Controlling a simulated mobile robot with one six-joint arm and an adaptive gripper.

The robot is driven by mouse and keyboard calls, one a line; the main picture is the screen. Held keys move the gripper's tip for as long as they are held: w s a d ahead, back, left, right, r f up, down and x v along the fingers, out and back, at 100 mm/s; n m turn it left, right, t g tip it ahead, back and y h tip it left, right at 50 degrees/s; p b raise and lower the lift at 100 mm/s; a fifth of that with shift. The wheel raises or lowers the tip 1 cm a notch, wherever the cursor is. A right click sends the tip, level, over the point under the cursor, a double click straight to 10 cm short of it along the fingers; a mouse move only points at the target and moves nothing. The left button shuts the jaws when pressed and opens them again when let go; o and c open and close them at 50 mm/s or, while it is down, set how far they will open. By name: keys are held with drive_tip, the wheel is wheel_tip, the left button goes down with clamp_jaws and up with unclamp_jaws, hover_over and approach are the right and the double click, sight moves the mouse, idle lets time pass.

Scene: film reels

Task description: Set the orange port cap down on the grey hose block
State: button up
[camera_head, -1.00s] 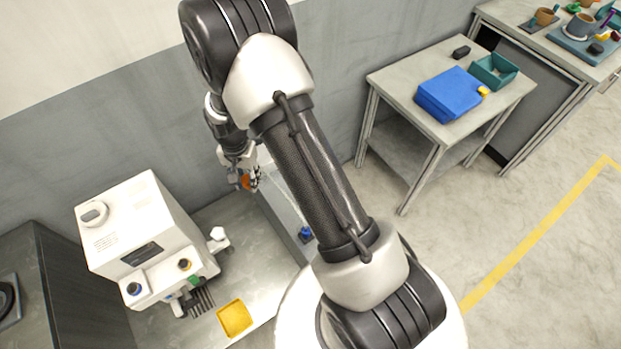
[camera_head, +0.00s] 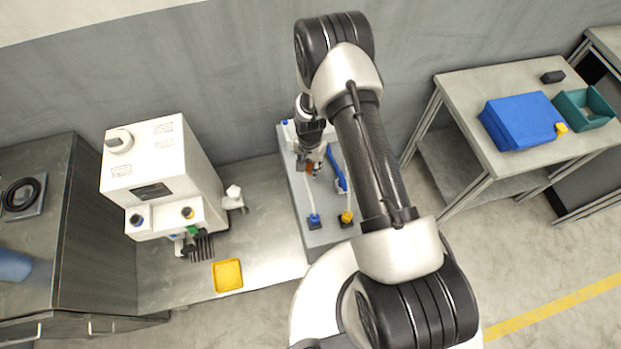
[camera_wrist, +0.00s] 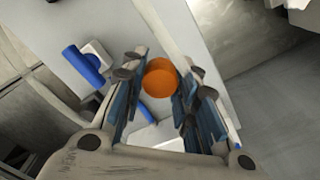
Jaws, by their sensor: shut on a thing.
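My gripper (camera_head: 313,168) is shut on the orange port cap (camera_wrist: 159,80), which sits between the fingertips in the wrist view. In the head view only a small orange patch of the cap (camera_head: 310,167) shows. The gripper is over a long grey slab (camera_head: 325,238) that carries hoses and small fittings. A small pale grey block (camera_wrist: 98,56) with a blue cylinder (camera_wrist: 83,66) against it shows left of the fingers in the wrist view. I cannot tell which part is the grey hose block, nor the cap's height above the slab.
Dark fittings with blue (camera_head: 314,219) and yellow (camera_head: 346,216) tops stand at the slab's near end. A white machine (camera_head: 165,185) and a yellow tray (camera_head: 228,275) are to the left. A blue box (camera_head: 520,122) is on a table to the right.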

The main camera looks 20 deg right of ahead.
drive_tip(key=shift+f+b, duration=0.85)
drive_tip(key=shift+f, duration=3.05)
drive_tip(key=shift+f, duration=0.25)
drive_tip(key=o, duration=0.8)
drive_tip(key=shift+o, duration=0.2)
drive_tip(key=shift+r, duration=0.15)
